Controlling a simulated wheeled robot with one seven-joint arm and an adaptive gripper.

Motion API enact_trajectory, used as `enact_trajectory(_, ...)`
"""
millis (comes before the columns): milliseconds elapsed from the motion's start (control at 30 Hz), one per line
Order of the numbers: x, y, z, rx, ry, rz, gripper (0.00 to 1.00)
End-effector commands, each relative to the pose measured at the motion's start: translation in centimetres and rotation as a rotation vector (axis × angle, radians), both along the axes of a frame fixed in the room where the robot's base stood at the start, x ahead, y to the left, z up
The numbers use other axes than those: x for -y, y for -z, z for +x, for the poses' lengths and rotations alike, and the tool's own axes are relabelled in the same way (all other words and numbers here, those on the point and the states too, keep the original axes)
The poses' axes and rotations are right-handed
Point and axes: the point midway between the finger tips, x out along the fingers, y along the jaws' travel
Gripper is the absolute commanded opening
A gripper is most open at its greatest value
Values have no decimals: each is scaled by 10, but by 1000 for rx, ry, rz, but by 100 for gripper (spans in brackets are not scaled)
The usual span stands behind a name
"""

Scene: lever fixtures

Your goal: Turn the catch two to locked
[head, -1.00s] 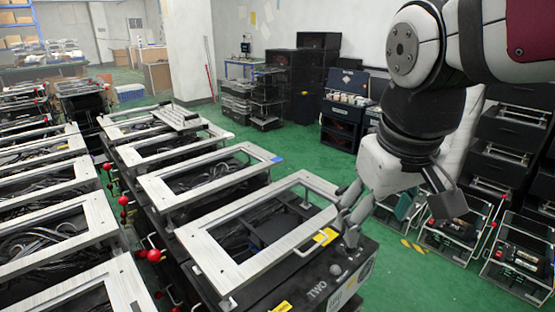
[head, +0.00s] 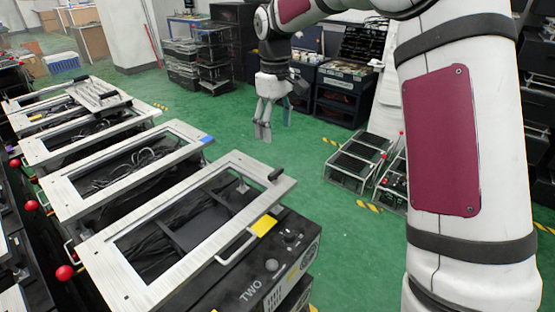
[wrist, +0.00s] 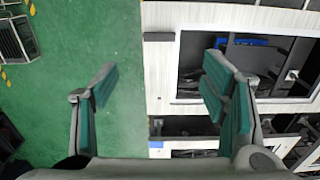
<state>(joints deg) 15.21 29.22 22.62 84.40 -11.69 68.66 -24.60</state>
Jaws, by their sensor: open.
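The unit marked TWO (head: 251,289) is a black box at the front, with a pale metal frame (head: 122,265) on top. A short black handle (head: 277,174), which looks like its catch, lies at the frame's far right corner. A black bar at a frame edge in the wrist view (wrist: 158,37) seems to be the same handle. My gripper (head: 270,130) is open and empty, fingers pointing down, beyond the handle and apart from it in the head view. In the wrist view, the open fingers (wrist: 163,90) stand wide apart, one over green floor, one over the frames.
More framed units (head: 50,195) stand in a row behind and to the left, with red balls (head: 65,272) along their left side. A silver handle (head: 236,246) and yellow label (head: 264,227) are on unit TWO. Green floor (head: 335,225) is clear to its right.

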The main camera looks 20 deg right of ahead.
Motion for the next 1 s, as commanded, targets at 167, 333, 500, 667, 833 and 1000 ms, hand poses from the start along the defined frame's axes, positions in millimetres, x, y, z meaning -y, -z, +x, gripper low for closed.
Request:
enact_trajectory(167, 0, 14, 1, -4, -3, 1, 67)
enact_trajectory(333, 0, 43, 0, -6, -2, 2, 67)
enact_trajectory(500, 0, 77, 0, -5, -3, 2, 67)
enact_trajectory(667, 0, 106, 0, -5, -2, 2, 67)
enact_trajectory(833, 0, 128, 0, -2, -2, 1, 67)
enact_trajectory(1000, 0, 137, 0, -1, -1, 2, 67)
